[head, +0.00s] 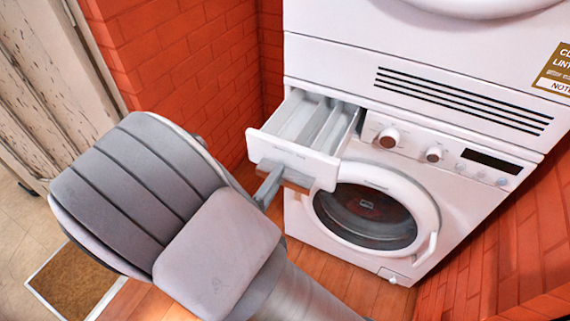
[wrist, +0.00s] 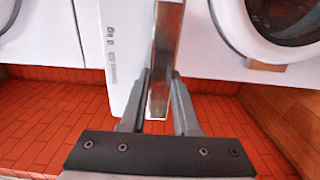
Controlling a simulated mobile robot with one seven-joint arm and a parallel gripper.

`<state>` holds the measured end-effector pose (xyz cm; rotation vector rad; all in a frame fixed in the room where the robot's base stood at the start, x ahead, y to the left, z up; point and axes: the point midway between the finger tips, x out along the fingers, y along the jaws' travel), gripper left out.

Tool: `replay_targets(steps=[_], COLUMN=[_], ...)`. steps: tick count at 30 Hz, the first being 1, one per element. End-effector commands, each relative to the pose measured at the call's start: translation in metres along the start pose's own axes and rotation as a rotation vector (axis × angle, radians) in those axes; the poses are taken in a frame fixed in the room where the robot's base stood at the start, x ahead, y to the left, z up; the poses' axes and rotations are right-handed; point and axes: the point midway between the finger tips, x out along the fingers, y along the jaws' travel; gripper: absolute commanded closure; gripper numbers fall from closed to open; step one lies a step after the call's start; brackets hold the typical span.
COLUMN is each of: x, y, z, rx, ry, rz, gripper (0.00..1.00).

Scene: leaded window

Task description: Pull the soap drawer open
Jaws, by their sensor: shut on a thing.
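The soap drawer (head: 297,155) is pulled well out of the white washing machine (head: 378,262) at its upper left. Its open compartments show from above in the head view. A metal handle bar (wrist: 166,50) runs along the drawer's white front (wrist: 120,60) in the wrist view. My gripper (head: 283,180) is at the drawer front, its two fingers (wrist: 158,88) shut on the handle from both sides. My arm hides part of the area left of the machine in the head view.
A second white machine (head: 440,60) with a vent grille stands on top of the washer. Red brick walls (head: 190,60) close in behind and at the left. A round door (head: 375,215) sits right of the drawer. A doormat (head: 75,285) lies lower left.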

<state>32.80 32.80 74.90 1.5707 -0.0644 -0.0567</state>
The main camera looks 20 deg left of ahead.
Motion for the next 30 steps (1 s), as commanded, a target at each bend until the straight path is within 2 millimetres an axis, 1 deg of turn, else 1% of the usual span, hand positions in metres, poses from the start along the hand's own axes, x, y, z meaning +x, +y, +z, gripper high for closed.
replay_targets(steps=[1,5,13,14,15,17,18,26,29,30], x=[-0.004,-0.008,-0.008,-0.008,-0.007,-0.007,-0.007,-0.008,-0.015,-0.02], y=[-0.007,-0.006,-0.006,-0.006,-0.006,-0.005,-0.005,-0.002,-0.002,-0.001], z=[0.002,0.002,0.002,0.002,0.002,0.002,0.002,0.001,0.0,0.0], rx=[-0.006,-0.007,-0.006,-0.006,-0.006,-0.005,-0.004,-0.001,-0.001,-0.001], ry=[-0.001,-0.001,-0.003,-0.003,-0.003,-0.003,-0.003,-0.001,0.0,0.001], rz=[-0.015,-0.014,-0.013,-0.013,-0.013,-0.012,-0.011,-0.006,-0.006,-0.007], gripper=[1.0,1.0,1.0,0.67,0.6,0.49,0.45,0.45,0.45,0.45])
